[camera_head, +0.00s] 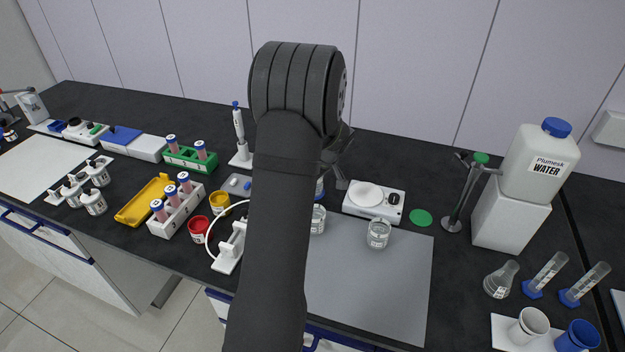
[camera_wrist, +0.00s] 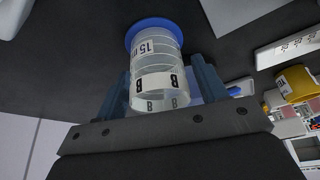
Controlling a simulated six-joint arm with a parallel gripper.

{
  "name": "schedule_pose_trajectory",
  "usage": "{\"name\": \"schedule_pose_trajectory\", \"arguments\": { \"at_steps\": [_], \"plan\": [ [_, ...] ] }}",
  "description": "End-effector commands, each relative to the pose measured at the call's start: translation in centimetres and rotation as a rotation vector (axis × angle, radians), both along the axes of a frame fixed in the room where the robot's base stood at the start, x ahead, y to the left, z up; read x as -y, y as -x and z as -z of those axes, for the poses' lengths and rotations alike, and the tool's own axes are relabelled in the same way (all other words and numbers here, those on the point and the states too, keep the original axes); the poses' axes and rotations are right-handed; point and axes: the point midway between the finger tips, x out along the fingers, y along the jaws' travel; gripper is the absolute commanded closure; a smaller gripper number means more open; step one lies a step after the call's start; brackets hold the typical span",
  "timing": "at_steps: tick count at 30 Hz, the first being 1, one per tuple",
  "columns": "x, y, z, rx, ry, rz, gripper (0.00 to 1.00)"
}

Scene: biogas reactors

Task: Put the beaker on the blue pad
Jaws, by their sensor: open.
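The beaker (camera_wrist: 158,82), clear and marked B, shows in the wrist view with its far end against the round blue pad (camera_wrist: 135,27). It appears to stand on that pad. My gripper (camera_wrist: 163,75) is open, with one blue finger on each side of the beaker; I cannot tell whether either finger touches it.
Two other glass beakers, one (camera_head: 318,220) beside my arm and one (camera_head: 378,234) farther right, stand at the grey mat (camera_head: 380,290). A white balance (camera_head: 374,200), green pad (camera_head: 421,217) and clamp stand (camera_head: 452,223) are to the right. A pipette stand (camera_head: 240,150) is left.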

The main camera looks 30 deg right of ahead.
Motion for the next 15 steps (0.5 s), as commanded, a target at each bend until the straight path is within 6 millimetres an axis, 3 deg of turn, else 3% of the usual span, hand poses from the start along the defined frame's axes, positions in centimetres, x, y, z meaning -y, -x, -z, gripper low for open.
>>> {"name": "schedule_pose_trajectory", "arguments": {
  "at_steps": [5, 15],
  "plan": [
    [0.2, 0.4, -1.4, 0.002, 0.001, 0.001, 0.35],
    [1.3, 2.9, -8.0, 0.001, 0.002, 0.001, 0.35]
  ]
}}
